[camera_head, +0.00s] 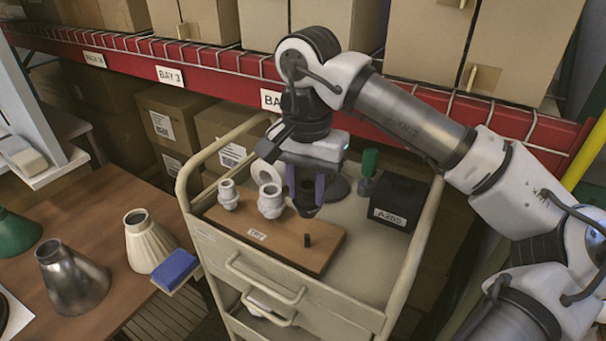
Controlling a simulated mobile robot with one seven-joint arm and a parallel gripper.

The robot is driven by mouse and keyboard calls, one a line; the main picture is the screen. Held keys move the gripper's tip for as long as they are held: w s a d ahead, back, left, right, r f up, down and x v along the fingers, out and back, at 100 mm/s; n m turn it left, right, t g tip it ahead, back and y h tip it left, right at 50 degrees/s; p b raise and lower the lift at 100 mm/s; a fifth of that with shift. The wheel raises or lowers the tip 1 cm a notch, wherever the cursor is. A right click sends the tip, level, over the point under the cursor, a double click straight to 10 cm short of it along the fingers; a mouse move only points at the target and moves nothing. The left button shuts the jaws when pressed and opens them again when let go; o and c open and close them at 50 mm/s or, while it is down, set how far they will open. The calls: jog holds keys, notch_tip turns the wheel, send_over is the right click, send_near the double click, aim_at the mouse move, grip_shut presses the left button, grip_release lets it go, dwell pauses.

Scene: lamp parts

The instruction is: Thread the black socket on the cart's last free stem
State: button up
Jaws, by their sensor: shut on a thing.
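My gripper (306,196) points down over the cart, its two purple fingers shut on the black socket (307,209). The fingers and gripper body hide the socket's sides and top. The wooden board (262,252) lies on the cart's top (374,268). A short dark stem (307,240) stands bare near the board's right end, a little in front of the socket in the picture. I cannot tell the socket's height over the board. A white socket (228,195) stands at the board's left end, and another white socket (270,201) stands between it and my gripper.
On the cart, a black box (398,203) labelled A285 and a green-topped item (369,163) stand behind right. The cart has raised rails. Left, a table holds a metal shade (72,279), a cream shade (149,241) and a blue block (175,270). Boxed shelves stand behind.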

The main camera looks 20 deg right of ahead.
aim_at(307, 209)
jog(key=shift+f+b, duration=1.45)
jog(key=shift+f, duration=1.05)
jog(key=shift+s+f+b, duration=0.1)
jog(key=shift+f+b, duration=1.1)
jog(key=shift+b, duration=0.4)
dwell(0.6)
jog(key=o, duration=0.4)
jog(key=c, duration=0.5)
jog(key=shift+s+f+b, duration=0.15)
jog(key=shift+f+b, duration=0.1)
jog(key=shift+b, duration=0.05)
dwell(0.3)
